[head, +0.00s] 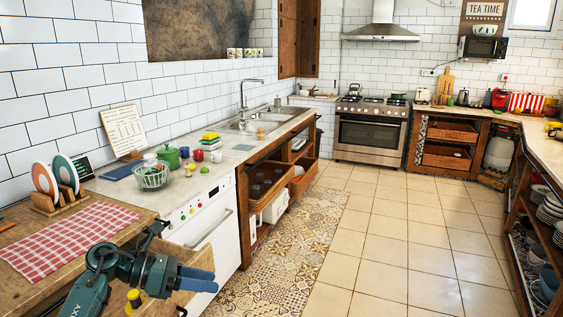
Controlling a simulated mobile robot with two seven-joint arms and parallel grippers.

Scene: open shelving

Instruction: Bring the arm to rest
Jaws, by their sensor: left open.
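My left arm (105,275) comes in at the lower left, in front of the wooden counter with the red checked cloth (68,240). My left gripper (208,279) points to the right and is open, with nothing seen between its fingers. It shows in front of the counter's right end and near the white dishwasher front. Whether it touches the counter cannot be told. My right gripper is not in view.
A plate rack (60,203), a glass bowl (151,177) and a green pot (169,156) stand on the left counter. The tiled floor (395,235) is clear. Open shelves with dishes (545,215) stand at right.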

